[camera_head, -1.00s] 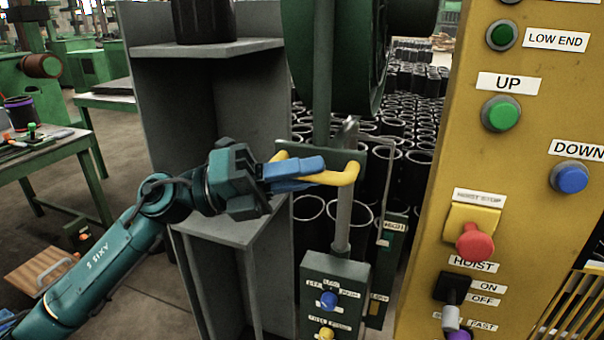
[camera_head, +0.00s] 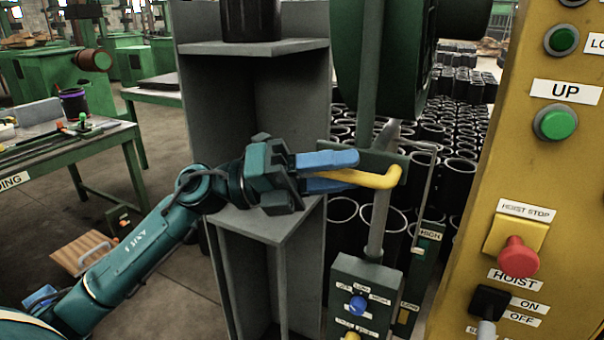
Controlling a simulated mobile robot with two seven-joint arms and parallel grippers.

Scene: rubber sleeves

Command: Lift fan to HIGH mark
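The fan is the large green round housing (camera_head: 390,60) on a grey post, partly cut off by the top edge. A yellow handle (camera_head: 385,181) sticks out from its green cross plate (camera_head: 400,160). My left gripper (camera_head: 352,172) reaches in from the left. Its two blue fingers lie above and below the left end of the handle. Whether they press on it cannot be told. The HIGH mark (camera_head: 430,237) is on a green upright plate right of the post. It stands lower in the picture than the handle. My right gripper is not in view.
A green control box (camera_head: 365,285) with a blue knob stands at the post's foot. A yellow hoist panel (camera_head: 490,165) with buttons fills the right side. A grey shelf (camera_head: 212,130) stands close behind my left arm. Many black sleeves (camera_head: 455,185) crowd behind the post.

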